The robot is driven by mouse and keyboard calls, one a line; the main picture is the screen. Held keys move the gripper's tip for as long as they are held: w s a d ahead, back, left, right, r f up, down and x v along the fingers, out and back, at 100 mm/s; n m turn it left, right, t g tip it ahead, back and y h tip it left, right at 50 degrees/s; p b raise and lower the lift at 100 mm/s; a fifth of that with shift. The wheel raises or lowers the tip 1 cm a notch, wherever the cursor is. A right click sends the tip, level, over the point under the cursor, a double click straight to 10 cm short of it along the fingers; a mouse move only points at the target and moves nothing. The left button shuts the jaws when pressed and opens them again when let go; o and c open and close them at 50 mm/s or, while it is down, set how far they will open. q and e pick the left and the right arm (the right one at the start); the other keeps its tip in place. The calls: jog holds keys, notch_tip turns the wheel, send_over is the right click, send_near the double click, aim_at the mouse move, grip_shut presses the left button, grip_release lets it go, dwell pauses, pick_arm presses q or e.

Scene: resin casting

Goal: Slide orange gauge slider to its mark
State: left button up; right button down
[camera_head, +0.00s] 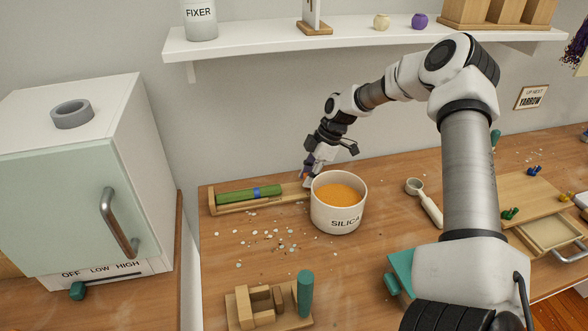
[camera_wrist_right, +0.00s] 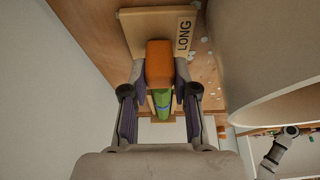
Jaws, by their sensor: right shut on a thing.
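The orange gauge slider (camera_wrist_right: 159,62) sits between the fingers of my right gripper (camera_wrist_right: 160,78), which is shut on it. In the head view my right gripper (camera_head: 307,174) is low at the right end of the wooden gauge (camera_head: 287,197), just behind the silica tub, and mostly hides the slider. A green rod (camera_head: 234,196) with a blue band (camera_head: 256,191) lies along the gauge's left part. In the wrist view the gauge's board (camera_wrist_right: 133,23) carries a LONG label (camera_wrist_right: 184,34). My left gripper is not seen.
The silica tub (camera_head: 338,214) with orange contents stands close beside the right gripper. Pale pebbles are scattered before the gauge. A wooden stand (camera_head: 270,312) with a teal cylinder is at the front. A scoop (camera_head: 430,207) lies to the right. The shelf (camera_head: 370,40) is above.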

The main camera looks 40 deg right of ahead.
jog(key=shift+s+d+r, duration=0.1)
jog(key=shift+s+d, duration=0.3)
jog(key=shift+d, duration=0.35)
jog(key=c, duration=0.9)
grip_release()
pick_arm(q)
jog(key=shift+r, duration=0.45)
pick_arm(e)
jog(key=shift+s+d+f, duration=0.1)
jog(key=shift+d+f, duration=0.05)
jog(key=shift+f, duration=0.05)
